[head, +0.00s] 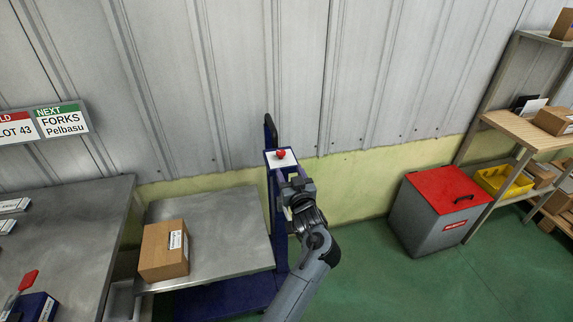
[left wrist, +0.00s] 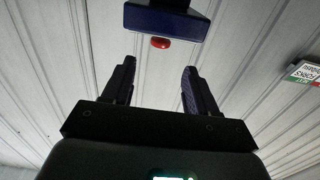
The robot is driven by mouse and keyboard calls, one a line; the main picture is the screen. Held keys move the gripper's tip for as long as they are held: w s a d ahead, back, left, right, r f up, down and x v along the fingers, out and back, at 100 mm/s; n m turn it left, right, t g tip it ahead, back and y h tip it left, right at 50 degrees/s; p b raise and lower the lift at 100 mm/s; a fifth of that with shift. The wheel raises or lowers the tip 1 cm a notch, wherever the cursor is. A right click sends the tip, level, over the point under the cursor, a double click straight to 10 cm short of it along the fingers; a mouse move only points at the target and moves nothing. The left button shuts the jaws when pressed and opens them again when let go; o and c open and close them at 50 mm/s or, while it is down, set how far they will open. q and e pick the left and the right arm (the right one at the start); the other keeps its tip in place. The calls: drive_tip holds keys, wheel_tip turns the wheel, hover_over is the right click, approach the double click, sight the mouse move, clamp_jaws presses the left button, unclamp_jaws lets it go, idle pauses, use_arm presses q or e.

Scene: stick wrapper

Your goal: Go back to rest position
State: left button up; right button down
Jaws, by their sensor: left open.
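My left gripper (head: 292,190) is in front of a blue post whose white top plate (head: 270,159) carries a red button (head: 281,154). In the left wrist view the two fingers of my left gripper (left wrist: 158,78) stand apart with nothing between them. The red button (left wrist: 160,43) and the blue housing (left wrist: 165,18) show beyond the fingertips, with a visible gap. My left arm hides part of the post in the head view. My right gripper is in neither view.
A cardboard box (head: 164,250) sits on a metal table (head: 222,226) to the left. A grey bin with a red lid (head: 445,188) and a shelf rack (head: 520,128) stand at right. Green floor (head: 400,290) is clear between. A corrugated wall (head: 380,80) is behind.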

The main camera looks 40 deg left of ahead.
use_arm(q)
drive_tip(key=shift+s+d, duration=0.4)
drive_tip(key=shift+d, duration=0.05)
drive_tip(key=shift+f, duration=0.1)
drive_tip(key=s+d+f+m+h, duration=0.3)
drive_tip(key=s+f+m+h, duration=0.15)
drive_tip(key=s+f, duration=0.25)
drive_tip(key=s+d+f+m+h, duration=0.3)
drive_tip(key=s+d+f+h, duration=0.1)
drive_tip(key=s+f+h, duration=0.3)
drive_tip(key=s+d+f+m+g+h, duration=0.1)
drive_tip(key=s+d+f+m+g, duration=0.15)
drive_tip(key=s, duration=0.65)
drive_tip(key=s+d+f+m+g+h, duration=0.1)
drive_tip(key=s+d+g, duration=0.2)
drive_tip(key=s, duration=0.5)
drive_tip(key=s+d+f+m+g+h, duration=0.1)
drive_tip(key=s+d+g, duration=0.15)
drive_tip(key=s, duration=0.65)
wheel_tip(320, 180, up, 38)
drive_tip(key=p, duration=3.7)
drive_tip(key=shift+d+f+p, duration=0.15)
drive_tip(key=shift+d+p, duration=0.1)
drive_tip(key=shift+p, duration=0.15)
drive_tip(key=shift+s, duration=0.1)
